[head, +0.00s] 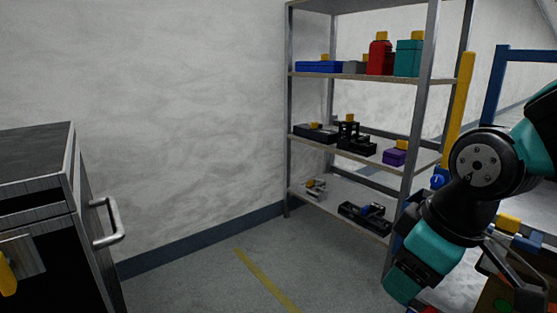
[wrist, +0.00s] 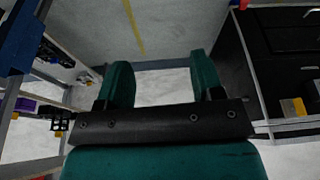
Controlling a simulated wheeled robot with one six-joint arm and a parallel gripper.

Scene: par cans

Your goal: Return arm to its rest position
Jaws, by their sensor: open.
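My arm (head: 478,165) shows at the right edge of the head view, bent, with teal and black links in front of the shelf's right side. It hides part of what lies behind it. In the wrist view, my gripper (wrist: 160,82) has its two teal fingers wide apart. Nothing is between them; pale wall and grey floor show beyond. I cannot clearly make out the fingertips in the head view.
A metal shelf (head: 354,76) holds several boxes and tools, including a red canister (head: 379,59) and a purple box (head: 395,157). A dark cabinet (head: 36,165) with a handle (head: 112,222) stands at left. The floor (head: 205,275) between them is clear, with a yellow line.

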